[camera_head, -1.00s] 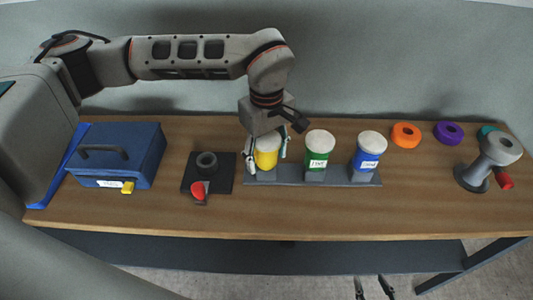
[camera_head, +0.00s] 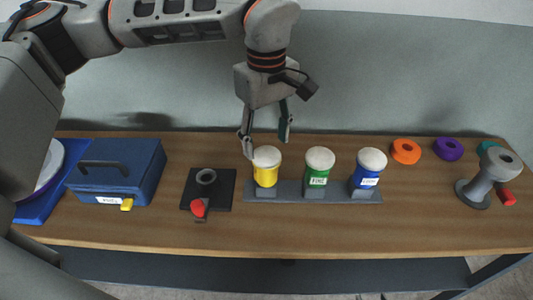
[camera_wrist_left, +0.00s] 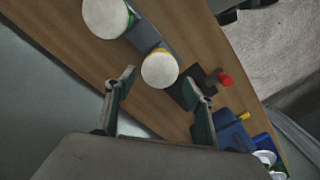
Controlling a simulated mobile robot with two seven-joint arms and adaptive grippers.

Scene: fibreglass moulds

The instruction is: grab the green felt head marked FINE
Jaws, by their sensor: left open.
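The green felt head (camera_head: 317,179) has a white pad and a FINE label. It stands upright in the middle of a grey rack (camera_head: 290,192), between a yellow head (camera_head: 265,175) and a blue head (camera_head: 363,180). My left gripper (camera_head: 266,143) is open and empty, above and behind the yellow head, left of the green one. In the left wrist view, the yellow head's white pad (camera_wrist_left: 160,69) lies just beyond the gap between the fingertips (camera_wrist_left: 160,88). The green head's pad (camera_wrist_left: 105,15) is at the top.
A blue box (camera_head: 118,172) stands at the left. A black fixture with a red knob (camera_head: 198,207) is left of the rack. Orange (camera_head: 406,151) and purple (camera_head: 448,149) rings and a grey spool-shaped tool (camera_head: 488,178) are at the right. The wooden front strip (camera_head: 310,228) is clear.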

